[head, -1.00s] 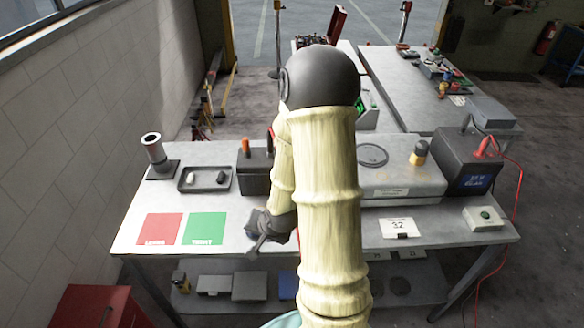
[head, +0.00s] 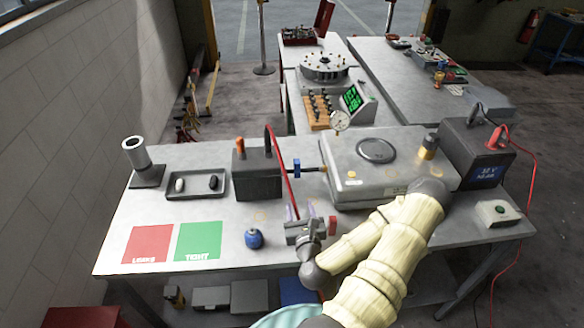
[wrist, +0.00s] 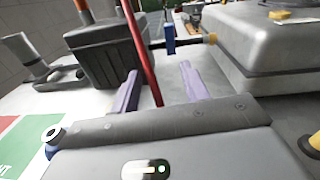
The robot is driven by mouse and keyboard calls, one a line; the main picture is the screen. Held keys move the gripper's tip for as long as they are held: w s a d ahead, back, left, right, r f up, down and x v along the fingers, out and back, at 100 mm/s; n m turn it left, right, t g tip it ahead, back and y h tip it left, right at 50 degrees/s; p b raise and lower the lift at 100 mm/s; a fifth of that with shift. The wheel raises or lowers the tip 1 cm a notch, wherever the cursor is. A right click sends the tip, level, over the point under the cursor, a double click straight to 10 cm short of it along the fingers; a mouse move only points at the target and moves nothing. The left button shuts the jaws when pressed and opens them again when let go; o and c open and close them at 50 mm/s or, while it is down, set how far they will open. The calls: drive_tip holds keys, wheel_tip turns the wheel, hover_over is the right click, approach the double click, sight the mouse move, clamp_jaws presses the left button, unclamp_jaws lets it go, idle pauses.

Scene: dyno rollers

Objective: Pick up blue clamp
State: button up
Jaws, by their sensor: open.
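The blue clamp (head: 296,168) is a small upright blue block on the dark line between the dark tank and the large grey case. It also shows in the wrist view (wrist: 169,38), beyond my fingertips. My gripper (head: 300,211) is low over the front of the bench, nearer the front edge than the clamp and apart from it. In the wrist view its two purple-grey fingers (wrist: 160,82) are spread, with no clamp between them. A red hose (wrist: 143,55) passes through the picture between the fingers; whether it touches them I cannot tell.
The dark tank (head: 257,175) stands left of the clamp, the grey case (head: 352,190) right. A round blue object (head: 254,238) lies left of my gripper, and a red block (head: 332,226) close to its right. Red and green pads (head: 198,242) lie front left.

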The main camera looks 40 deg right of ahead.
sight(297, 168)
drive_tip(key=shift+s+d+r+m+g+h, duration=0.1)
drive_tip(key=shift+s+d+m+g+h, duration=0.2)
drive_tip(key=shift+s+d+m+h, duration=0.25)
drive_tip(key=shift+w, duration=0.2)
drive_tip(key=b, duration=0.1)
drive_tip(key=w+b, duration=0.1)
drive_tip(key=b, duration=0.1)
drive_tip(key=shift+w+d+f, duration=0.25)
drive_tip(key=shift+d, duration=0.15)
drive_tip(key=b+x, duration=0.3)
drive_tip(key=shift+w, duration=0.3)
drive_tip(key=b, duration=0.3)
drive_tip(key=shift+d, duration=0.4)
drive_tip(key=w+b, duration=0.1)
drive_tip(key=b, duration=0.2)
drive_tip(key=shift+w+d, duration=0.1)
drive_tip(key=shift+d, duration=0.1)
drive_tip(key=shift+w+b, duration=0.1)
drive_tip(key=shift+b, duration=0.95)
drive_tip(key=shift+b, duration=0.4)
drive_tip(key=shift+r+p+x, duration=0.15)
drive_tip(key=shift+p+x, duration=0.05)
drive_tip(key=shift+x, duration=1.05)
drive_tip(key=shift+r+p+x, duration=0.15)
drive_tip(key=shift+p+x, duration=0.05)
drive_tip(key=shift+x, duration=1.1)
